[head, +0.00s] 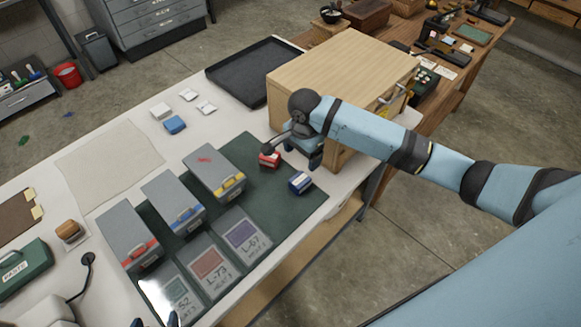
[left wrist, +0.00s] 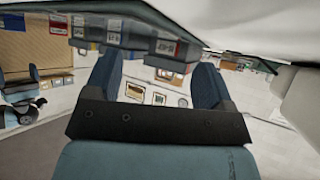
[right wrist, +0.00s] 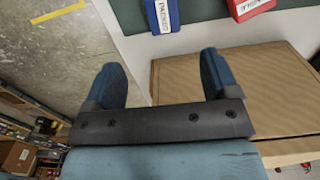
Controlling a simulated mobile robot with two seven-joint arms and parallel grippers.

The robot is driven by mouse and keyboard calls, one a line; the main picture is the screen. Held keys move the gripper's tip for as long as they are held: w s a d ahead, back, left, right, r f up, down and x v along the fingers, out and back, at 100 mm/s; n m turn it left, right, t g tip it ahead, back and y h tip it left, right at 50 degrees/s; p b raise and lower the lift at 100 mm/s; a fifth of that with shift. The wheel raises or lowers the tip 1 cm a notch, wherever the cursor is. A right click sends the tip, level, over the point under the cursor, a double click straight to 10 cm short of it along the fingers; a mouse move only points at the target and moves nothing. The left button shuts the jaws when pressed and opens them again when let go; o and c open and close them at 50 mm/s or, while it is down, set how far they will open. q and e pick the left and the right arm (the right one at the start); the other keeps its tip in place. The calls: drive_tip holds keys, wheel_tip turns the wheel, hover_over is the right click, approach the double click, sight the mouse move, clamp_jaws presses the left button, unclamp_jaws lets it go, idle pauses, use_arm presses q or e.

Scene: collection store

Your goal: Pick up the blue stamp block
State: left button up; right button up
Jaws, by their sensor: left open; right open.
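The blue stamp block (head: 300,183), with a white label, rests on the dark green mat (head: 302,205) near its right corner. It also shows at the top of the right wrist view (right wrist: 162,15). A red stamp block (head: 269,160) stands just up and left of it, also seen in the right wrist view (right wrist: 250,8). My right gripper (head: 304,150) is open and empty, above the table beside the wooden box, apart from both blocks; its fingers show in the right wrist view (right wrist: 167,75).
A wooden box (head: 335,65) stands close behind my right gripper. Several grey boxes with coloured bands, one banded red (head: 128,235), stand on the mat's left. A black tray (head: 255,70) and another blue object (head: 175,124) lie further back. The table edge is near the blue block.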

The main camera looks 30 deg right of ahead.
use_arm(q)
drive_tip(key=shift+s+d+f, duration=0.15)
drive_tip(key=shift+s+d, duration=0.1)
drive_tip(key=shift+s, duration=0.6)
use_arm(e)
hover_over(300, 179)
drive_tip(key=f, duration=0.7)
drive_tip(key=shift+s+f, duration=0.1)
drive_tip(key=shift+s, duration=0.3)
use_arm(q)
drive_tip(key=shift+w, duration=0.3)
use_arm(e)
drive_tip(key=shift+w+f, duration=0.15)
drive_tip(key=shift+f, duration=0.8)
use_arm(q)
drive_tip(key=shift+w+a, duration=0.1)
drive_tip(key=shift+w, duration=0.05)
use_arm(e)
drive_tip(key=f, duration=0.4)
drive_tip(key=shift+w+f, duration=0.2)
drive_tip(key=shift+w, duration=0.1)
use_arm(q)
drive_tip(key=shift+s, duration=0.25)
use_arm(e)
drive_tip(key=c, duration=1)
